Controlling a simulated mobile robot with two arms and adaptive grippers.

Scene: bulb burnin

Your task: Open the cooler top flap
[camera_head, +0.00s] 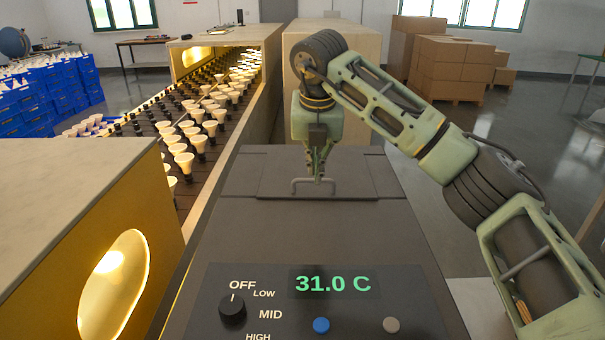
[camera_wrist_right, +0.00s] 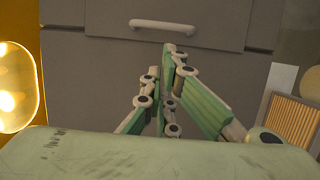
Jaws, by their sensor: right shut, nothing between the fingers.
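The cooler (camera_head: 225,240) is a dark grey box in front of me with a control panel on its near face. Its top flap (camera_head: 272,180) is a flat panel that lies shut, with a light bar handle (camera_head: 300,187) near its front edge. The flap (camera_wrist_right: 215,15) and handle (camera_wrist_right: 162,27) also show in the right wrist view. My right gripper (camera_head: 319,178) points down just over the handle, with its fingers shut and empty. In the wrist view its fingertips (camera_wrist_right: 172,50) appear apart from the handle. My left gripper is not in view.
The panel has a knob (camera_head: 232,309), a blue button (camera_head: 321,325), a grey button (camera_head: 391,325) and a display (camera_head: 333,284) reading 31.0 C. A conveyor with several bulbs (camera_head: 184,160) runs along the left. A yellow-sided housing (camera_head: 60,260) stands at the near left. Cardboard boxes (camera_head: 450,65) stand far right.

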